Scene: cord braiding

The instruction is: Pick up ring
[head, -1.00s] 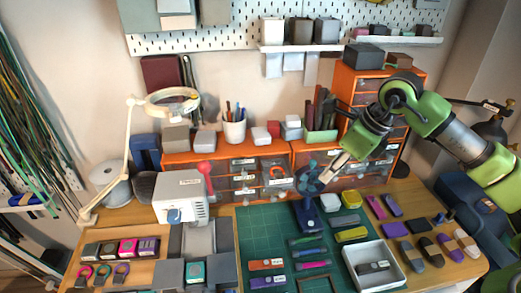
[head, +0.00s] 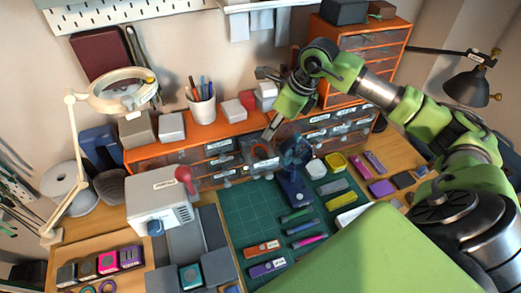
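An orange ring-like piece (head: 262,152) shows in the front of a small clear drawer, under the orange cabinet top. My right gripper (head: 271,127) is just above it, pointing down and left, with a visible gap. Its pale fingertip area is small, so I cannot tell whether it is open or shut. I see nothing held in it. My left gripper is not in view.
A blue fan-like device (head: 293,188) stands right below the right gripper. The green cutting mat (head: 237,205) has free room at its left. A white cup of pens (head: 202,108), small boxes and a white machine (head: 160,203) stand to the left.

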